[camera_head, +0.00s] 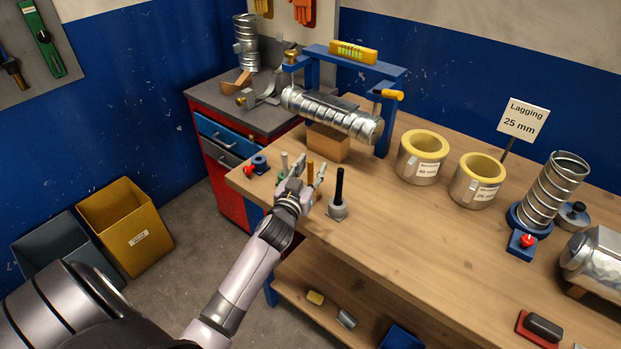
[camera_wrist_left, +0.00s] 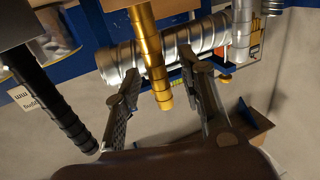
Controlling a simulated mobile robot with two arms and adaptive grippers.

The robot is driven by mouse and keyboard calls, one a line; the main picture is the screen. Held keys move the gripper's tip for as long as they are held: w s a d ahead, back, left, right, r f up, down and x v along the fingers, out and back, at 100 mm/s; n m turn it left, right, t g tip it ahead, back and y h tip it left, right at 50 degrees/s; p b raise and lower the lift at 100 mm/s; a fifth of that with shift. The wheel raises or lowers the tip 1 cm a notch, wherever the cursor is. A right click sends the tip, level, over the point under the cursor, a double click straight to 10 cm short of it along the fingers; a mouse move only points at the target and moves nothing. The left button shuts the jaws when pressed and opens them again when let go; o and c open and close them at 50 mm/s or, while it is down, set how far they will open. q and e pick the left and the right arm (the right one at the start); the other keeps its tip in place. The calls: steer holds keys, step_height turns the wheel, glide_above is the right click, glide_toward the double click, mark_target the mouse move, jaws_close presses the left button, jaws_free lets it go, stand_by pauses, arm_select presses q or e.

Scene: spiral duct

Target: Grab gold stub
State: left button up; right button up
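The gold stub (camera_head: 310,169) stands upright near the front left corner of the workbench, partly hidden by my left gripper. In the left wrist view the ribbed gold stub (camera_wrist_left: 149,45) reaches down between the two fingers. My left gripper (camera_head: 309,174) is at the stub, with one finger on each side of it. In the left wrist view its fingers (camera_wrist_left: 163,88) are spread wide, with a gap visible on both sides of the stub. My right gripper does not show in either view.
A black stub (camera_head: 339,186) on a grey base stands just right of the gripper, and a grey stub (camera_head: 284,162) just left. Behind, a spiral duct (camera_head: 335,115) rests on a wooden block (camera_head: 328,145) under a blue frame. Insulated rings (camera_head: 421,160) stand to the right.

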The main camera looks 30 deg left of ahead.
arm_select(q)
steer(key=shift+c, duration=0.3)
jaws_close()
stand_by(0.3)
